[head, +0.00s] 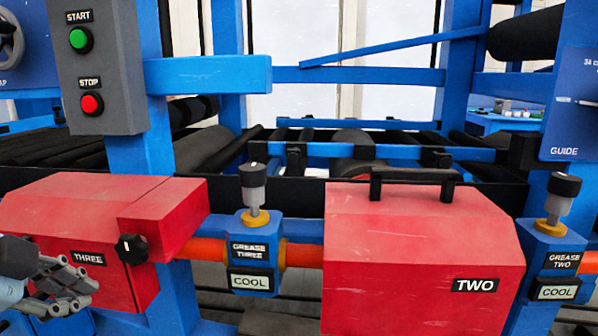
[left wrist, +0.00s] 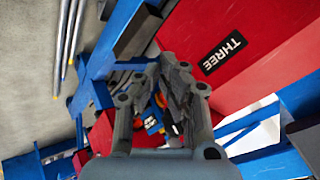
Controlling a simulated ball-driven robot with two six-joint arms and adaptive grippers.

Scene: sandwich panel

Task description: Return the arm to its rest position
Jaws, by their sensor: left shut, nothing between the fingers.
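My left gripper (head: 82,283) is at the lower left of the head view, in front of the red box labelled THREE (head: 70,215). Its fingers are shut and empty, and it also shows in the left wrist view (left wrist: 160,75). In that view the red THREE box (left wrist: 270,40) lies beyond the fingers to the right. The gripper looks apart from the box, though the exact gap is hard to tell. My right gripper is not in either view.
A grey panel with START (head: 79,39) and STOP (head: 91,103) buttons stands at the upper left. A black knob (head: 131,249) sticks out of the THREE box. The red TWO box (head: 420,250) and grease fittings (head: 254,188) stand to the right. Blue frame beams surround rollers behind.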

